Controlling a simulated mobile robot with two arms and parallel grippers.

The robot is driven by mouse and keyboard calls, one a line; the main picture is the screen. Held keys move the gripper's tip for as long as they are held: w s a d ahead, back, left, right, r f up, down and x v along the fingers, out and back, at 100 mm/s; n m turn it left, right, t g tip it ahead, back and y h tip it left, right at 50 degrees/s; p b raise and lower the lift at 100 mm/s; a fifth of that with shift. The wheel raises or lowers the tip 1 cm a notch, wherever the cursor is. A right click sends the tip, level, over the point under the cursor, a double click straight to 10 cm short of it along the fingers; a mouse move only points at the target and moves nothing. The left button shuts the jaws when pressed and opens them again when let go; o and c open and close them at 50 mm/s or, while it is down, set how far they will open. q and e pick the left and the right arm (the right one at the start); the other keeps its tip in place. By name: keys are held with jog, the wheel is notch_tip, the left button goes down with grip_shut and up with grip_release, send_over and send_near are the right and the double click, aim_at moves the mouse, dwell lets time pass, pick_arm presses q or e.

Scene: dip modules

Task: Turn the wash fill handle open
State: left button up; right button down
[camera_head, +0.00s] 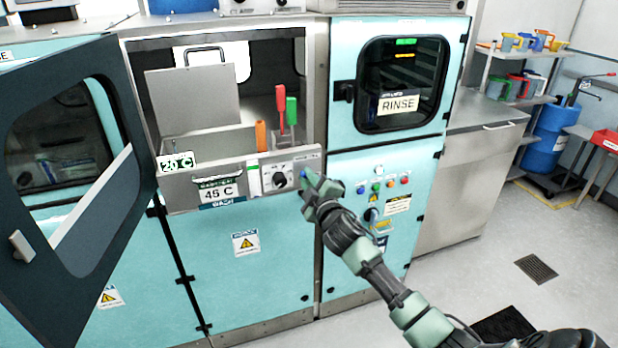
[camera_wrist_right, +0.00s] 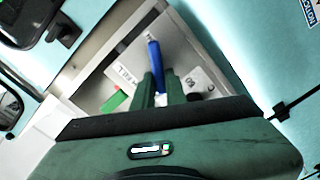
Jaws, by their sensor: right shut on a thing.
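The wash fill handle is a slim blue lever (camera_wrist_right: 154,56) on the grey front panel of the wash tank, next to a label that seems to read "FILL". In the right wrist view it stands between the two green fingers of my right gripper (camera_wrist_right: 161,84), which is shut on it. In the head view my right gripper (camera_head: 314,182) is at the right end of the wash panel (camera_head: 262,183). It hides most of the handle there, leaving a small blue bit (camera_head: 303,174). My left gripper is not in view.
A black dial (camera_head: 279,180) and a green-and-white strip (camera_head: 253,178) sit just left of my gripper. The open wash door (camera_head: 88,190) swings out at the left. Coloured buttons (camera_head: 376,187) are on the rinse cabinet at the right. Red, green and orange handles (camera_head: 281,105) stand in the tank.

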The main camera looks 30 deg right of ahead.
jog(key=n, duration=0.3)
jog(key=f+n, duration=0.1)
jog(key=n, duration=0.2)
jog(key=shift+a, duration=0.15)
jog(key=shift+n, duration=0.4)
jog(key=c, duration=1.4)
grip_release()
jog(key=shift+c, duration=0.2)
jog(key=shift+s, duration=0.1)
jog(key=b+v, duration=0.2)
jog(key=v, duration=0.5)
jog(key=shift+s, duration=0.3)
